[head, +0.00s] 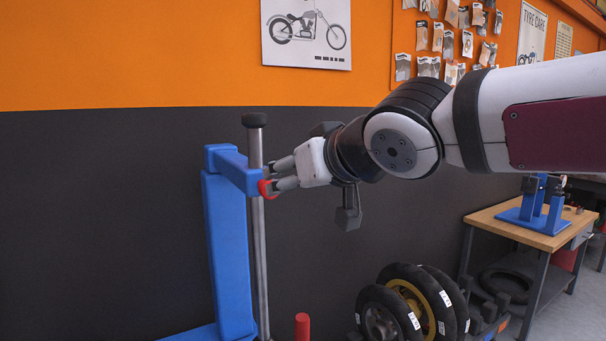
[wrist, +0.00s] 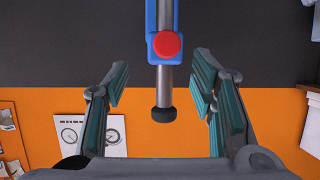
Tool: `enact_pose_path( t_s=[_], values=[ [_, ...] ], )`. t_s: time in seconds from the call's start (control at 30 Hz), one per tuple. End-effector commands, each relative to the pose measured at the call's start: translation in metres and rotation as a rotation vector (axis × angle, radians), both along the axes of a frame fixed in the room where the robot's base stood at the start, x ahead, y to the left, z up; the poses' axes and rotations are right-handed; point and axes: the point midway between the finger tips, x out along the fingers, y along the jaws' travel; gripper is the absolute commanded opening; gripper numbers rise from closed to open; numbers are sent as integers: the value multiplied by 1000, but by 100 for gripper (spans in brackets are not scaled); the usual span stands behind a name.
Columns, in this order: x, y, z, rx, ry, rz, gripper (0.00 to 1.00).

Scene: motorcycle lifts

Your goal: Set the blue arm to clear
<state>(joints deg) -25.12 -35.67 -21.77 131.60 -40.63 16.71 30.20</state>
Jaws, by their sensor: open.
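The blue arm (head: 235,169) is a short horizontal bar at the top of a blue post (head: 226,255). Its end meets a grey steel rod (head: 260,255) with a black cap (head: 254,120). A red knob (head: 265,188) sits on the arm's end. My gripper (head: 269,176) comes from the right, with its fingertips close to that end. In the wrist view the gripper (wrist: 160,80) is open, with its fingers apart on either side of the rod. The red knob (wrist: 168,45) and blue arm (wrist: 152,20) show between and beyond the fingertips. I cannot tell whether a finger touches them.
Several tyres on wheels (head: 412,300) stand at the lower right. A wooden-topped workbench (head: 500,222) with a blue stand (head: 533,205) is behind them. A red post (head: 302,326) rises near the blue post's foot. The dark and orange wall is behind.

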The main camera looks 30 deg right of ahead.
Motion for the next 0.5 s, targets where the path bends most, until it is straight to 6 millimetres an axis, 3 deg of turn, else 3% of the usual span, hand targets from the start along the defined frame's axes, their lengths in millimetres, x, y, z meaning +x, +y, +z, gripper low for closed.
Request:
enact_pose_path(
  t_s=[0.2, 0.5],
  values=[
    [-21, -1, 9, 1, -1, -1, 51],
    [-26, -1, 10, 0, 1, -1, 51]
  ],
)
